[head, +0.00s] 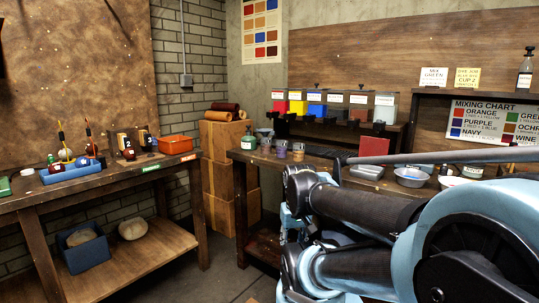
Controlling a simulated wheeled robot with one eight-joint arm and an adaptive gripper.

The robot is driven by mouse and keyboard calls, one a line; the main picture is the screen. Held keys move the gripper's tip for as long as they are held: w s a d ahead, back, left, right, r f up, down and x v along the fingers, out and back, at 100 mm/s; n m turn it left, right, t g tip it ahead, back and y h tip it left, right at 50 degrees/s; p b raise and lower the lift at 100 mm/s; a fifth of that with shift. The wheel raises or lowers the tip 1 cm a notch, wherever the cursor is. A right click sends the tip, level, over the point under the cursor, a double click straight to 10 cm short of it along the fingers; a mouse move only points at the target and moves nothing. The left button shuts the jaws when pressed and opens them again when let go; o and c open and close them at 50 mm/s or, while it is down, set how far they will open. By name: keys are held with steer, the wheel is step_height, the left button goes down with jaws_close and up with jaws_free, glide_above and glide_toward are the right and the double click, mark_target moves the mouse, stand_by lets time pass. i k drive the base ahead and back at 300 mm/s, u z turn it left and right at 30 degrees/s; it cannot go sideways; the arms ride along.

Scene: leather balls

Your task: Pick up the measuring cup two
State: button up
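Three small cups stand in a row near the left end of the back bench: a left cup (266,145), a middle cup (281,149) and a right cup (298,152). A yellow card (467,78) on the upper shelf mentions "CUP 2". My arm fills the right foreground and hides part of the bench front. My gripper does not show.
Coloured dispensers (316,104) stand behind the cups. A metal bowl (411,177) and a grey tray (367,172) lie farther right. A side bench (100,185) holds an orange box (175,145). Floor shows between the benches.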

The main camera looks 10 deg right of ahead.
mark_target(281, 146)
steer(key=u, duration=2.1)
steer(key=k, duration=1.45)
steer(key=z, duration=0.85)
steer(key=i, duration=1)
steer(key=u, duration=0.05)
